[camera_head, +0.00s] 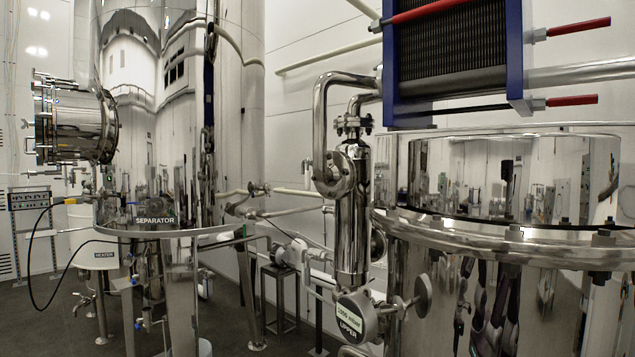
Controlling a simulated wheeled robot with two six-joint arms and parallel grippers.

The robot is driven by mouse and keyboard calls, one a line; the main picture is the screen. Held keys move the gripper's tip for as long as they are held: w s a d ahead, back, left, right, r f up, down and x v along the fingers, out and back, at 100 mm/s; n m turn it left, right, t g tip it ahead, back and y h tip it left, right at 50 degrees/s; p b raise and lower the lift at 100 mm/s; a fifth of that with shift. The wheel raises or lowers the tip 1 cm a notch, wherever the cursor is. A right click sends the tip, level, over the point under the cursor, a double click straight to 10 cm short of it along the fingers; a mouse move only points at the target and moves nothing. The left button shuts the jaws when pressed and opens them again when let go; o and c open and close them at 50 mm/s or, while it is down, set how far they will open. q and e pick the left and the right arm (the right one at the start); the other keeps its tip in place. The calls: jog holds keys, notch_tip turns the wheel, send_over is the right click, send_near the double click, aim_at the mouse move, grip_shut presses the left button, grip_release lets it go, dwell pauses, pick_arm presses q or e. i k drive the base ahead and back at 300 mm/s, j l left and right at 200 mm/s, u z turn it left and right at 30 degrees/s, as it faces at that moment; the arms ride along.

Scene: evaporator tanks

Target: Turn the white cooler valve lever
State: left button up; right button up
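A blue-framed plate unit (450,50) with dark plates, perhaps the cooler, hangs at the upper right above a large steel tank (500,285). Neither of my grippers is in view.
A steel tank labelled SEPARATOR (155,221) stands at the left, with a black hose (48,290) beside it. A round gauge marked UPPER (356,318) sits low in the centre. Pipes and a metal stand (280,300) fill the gap between the tanks.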

aim_at(308, 161)
jog(key=i+j, duration=0.25)
jog(key=i, duration=0.15)
jog(key=i+j, duration=0.2)
jog(key=i, duration=0.2)
jog(key=i+j+u, duration=0.1)
jog(key=i+j, duration=0.15)
jog(key=i, duration=0.2)
jog(key=i+j, duration=0.2)
jog(key=i, duration=0.2)
